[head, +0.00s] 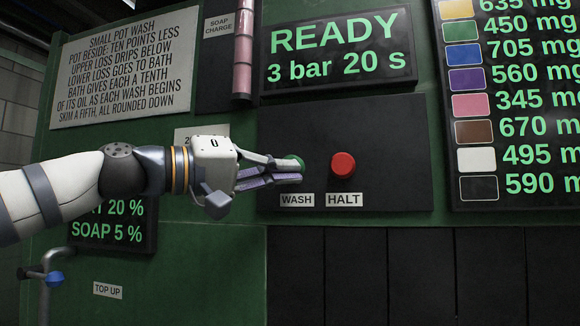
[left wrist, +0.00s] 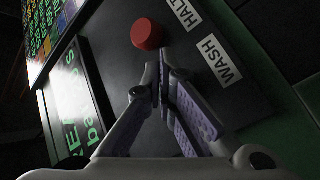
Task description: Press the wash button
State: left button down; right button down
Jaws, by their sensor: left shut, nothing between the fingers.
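The green wash button (head: 294,159) is on the black panel in the head view, above the label WASH (head: 297,200). My left gripper (head: 296,171) is shut and empty, its fingertips in front of the button and covering part of it. I cannot tell whether they touch it. In the left wrist view my left gripper (left wrist: 165,68) points at the panel, near the WASH label (left wrist: 219,60); the green button is hidden there. My right gripper is not in view.
The red halt button (head: 343,164) is right of the wash button, close to my fingertips, and shows in the left wrist view (left wrist: 148,34). A screen (head: 338,50) above reads READY, 3 bar 20 s. A pipe with a blue handle (head: 54,279) is at lower left.

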pick_arm(q)
jog(key=shift+w+d, duration=0.15)
jog(key=shift+w, duration=0.3)
dwell(0.4)
jog(key=shift+s+a, duration=0.3)
jog(key=shift+s, duration=0.6)
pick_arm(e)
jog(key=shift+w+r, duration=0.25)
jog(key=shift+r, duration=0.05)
